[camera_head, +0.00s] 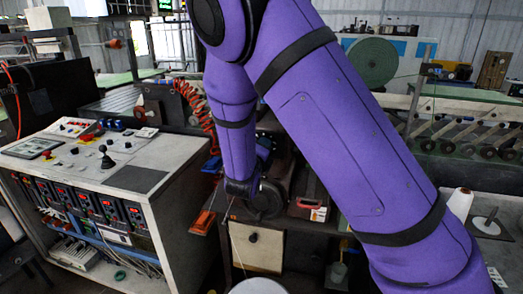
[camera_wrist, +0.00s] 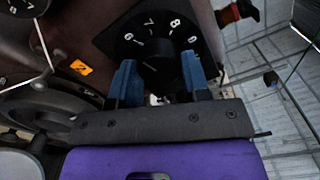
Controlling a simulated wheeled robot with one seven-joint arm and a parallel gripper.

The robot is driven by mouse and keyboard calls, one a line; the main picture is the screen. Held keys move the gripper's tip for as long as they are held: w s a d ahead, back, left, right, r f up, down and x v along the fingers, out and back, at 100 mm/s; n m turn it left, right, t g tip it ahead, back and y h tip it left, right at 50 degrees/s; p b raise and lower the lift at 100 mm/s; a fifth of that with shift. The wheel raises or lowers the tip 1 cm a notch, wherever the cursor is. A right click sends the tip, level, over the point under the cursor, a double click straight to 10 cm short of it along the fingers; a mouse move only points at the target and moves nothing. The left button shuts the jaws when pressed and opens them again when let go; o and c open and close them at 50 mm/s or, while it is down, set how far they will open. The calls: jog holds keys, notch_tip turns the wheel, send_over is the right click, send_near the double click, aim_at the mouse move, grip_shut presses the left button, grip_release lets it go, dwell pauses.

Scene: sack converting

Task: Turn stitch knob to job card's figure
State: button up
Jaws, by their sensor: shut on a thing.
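In the wrist view the stitch knob (camera_wrist: 160,76) is black, on a dark dial (camera_wrist: 128,24) with white figures; 6, 7 and 8 show. My gripper (camera_wrist: 158,62) has its two blue fingers on either side of the knob and is shut on it. The knob's pointer mark cannot be made out. A small orange tag (camera_wrist: 82,67) with a dark mark sits left of the dial; I cannot tell whether it is the job card. In the head view my purple arm reaches down to the machine, and the knob and fingers are hidden.
Part of a second dial (camera_wrist: 22,6) shows at the wrist view's upper left, with a dark wheel (camera_wrist: 35,103) below it. In the head view a control console (camera_head: 165,212) stands left, and a white thread cone (camera_head: 460,203) stands right. Red coiled hose (camera_head: 193,103) hangs near my arm.

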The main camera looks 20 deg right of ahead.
jog(key=shift+n, duration=0.5)
jog(key=o, duration=0.9)
jog(key=shift+a, duration=0.1)
jog(key=v, duration=1)
jog(key=shift+s+a, duration=0.2)
jog(key=shift+s, duration=0.15)
